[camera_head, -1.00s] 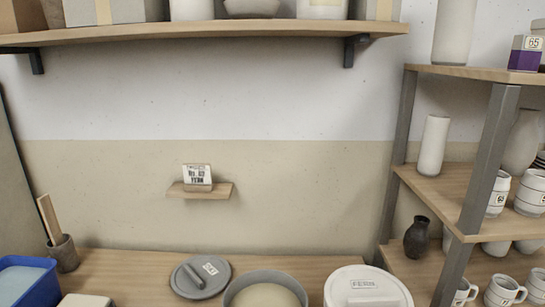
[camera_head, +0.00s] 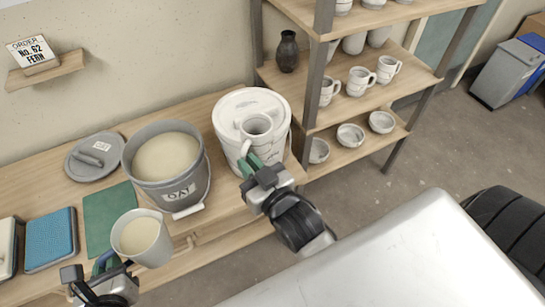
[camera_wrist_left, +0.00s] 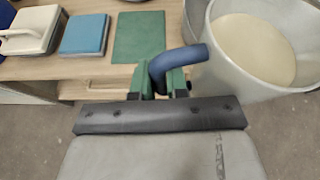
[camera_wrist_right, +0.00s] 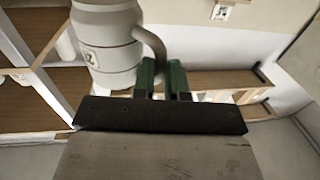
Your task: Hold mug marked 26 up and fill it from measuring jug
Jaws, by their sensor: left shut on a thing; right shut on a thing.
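A pale mug (camera_head: 257,127) is upright in front of the white lidded bucket in the head view; no glaze shows inside. In the right wrist view the mug (camera_wrist_right: 108,45) carries a small number tag I cannot read fully. My right gripper (camera_head: 259,170) is shut on its handle. The measuring jug (camera_head: 148,244) is a grey vessel with cream liquid in it, roughly upright near the table's front edge, left of the mug and apart from it. My left gripper (camera_head: 104,264) is shut on its blue handle, which shows in the left wrist view (camera_wrist_left: 178,62).
An open grey bucket (camera_head: 196,165) of cream glaze, marked OAT, and a white lidded bucket (camera_head: 224,124) stand on the table (camera_head: 60,170). A grey lid (camera_head: 72,167), green mat (camera_head: 98,224) and blue pad (camera_head: 50,240) lie left. A mug shelf (camera_head: 345,105) stands right.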

